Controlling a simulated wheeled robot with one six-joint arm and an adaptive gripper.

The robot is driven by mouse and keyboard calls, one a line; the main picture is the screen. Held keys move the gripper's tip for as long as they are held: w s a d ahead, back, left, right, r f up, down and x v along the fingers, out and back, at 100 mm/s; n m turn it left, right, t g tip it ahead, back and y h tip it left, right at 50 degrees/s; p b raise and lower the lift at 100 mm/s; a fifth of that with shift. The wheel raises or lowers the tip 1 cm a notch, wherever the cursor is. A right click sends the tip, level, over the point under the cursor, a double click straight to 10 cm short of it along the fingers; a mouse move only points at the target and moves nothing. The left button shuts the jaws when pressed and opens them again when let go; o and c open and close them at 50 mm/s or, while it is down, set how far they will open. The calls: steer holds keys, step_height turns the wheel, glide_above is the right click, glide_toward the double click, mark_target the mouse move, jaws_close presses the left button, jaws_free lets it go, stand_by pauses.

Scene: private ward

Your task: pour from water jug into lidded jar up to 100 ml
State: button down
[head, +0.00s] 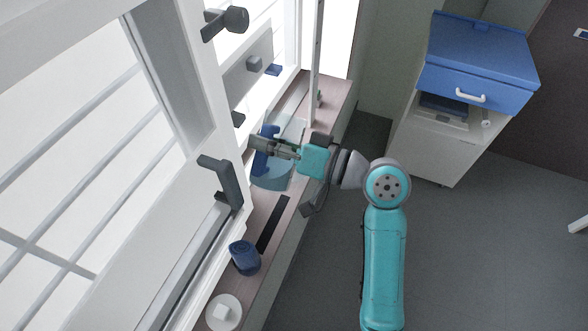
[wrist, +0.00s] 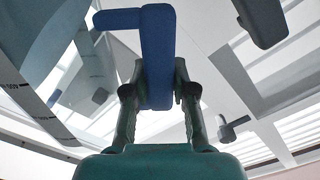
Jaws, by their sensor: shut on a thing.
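The water jug (head: 272,178) is clear with a blue handle. It is over the window sill, in the middle of the head view. My gripper (head: 283,152) is shut on its blue handle, which stands between the two fingers in the wrist view (wrist: 158,62). The jug's clear wall with dark scale marks (wrist: 22,92) fills the left of that view. The water level and whether the jug touches the sill cannot be told. A small blue jar (head: 245,260) stands on the sill below the jug. A white round lid-like disc with a square knob (head: 222,312) lies nearer the bottom edge.
The narrow wooden sill (head: 285,235) runs beside the window frame. A dark window handle (head: 222,180) juts out near the jug. A dark strip (head: 272,224) lies between jug and jar. A blue-topped cabinet (head: 478,65) stands at the upper right.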

mark_target(277, 133)
steer(key=shift+w+d+r+m, duration=0.15)
steer(key=shift+w+m, duration=0.2)
steer(key=shift+m, duration=0.25)
steer(key=shift+w+d+m, duration=0.1)
steer(key=shift+w+m, duration=0.2)
steer(key=shift+m, duration=0.3)
stand_by(0.6)
steer(key=shift+w+d, duration=0.1)
steer(key=shift+w, duration=0.1)
steer(key=shift+m, duration=0.3)
steer(key=shift+w, duration=0.2)
steer(key=shift+w+d+m, duration=0.25)
steer(key=shift+w+m, duration=0.2)
steer(key=shift+m, duration=0.35)
stand_by(1.9)
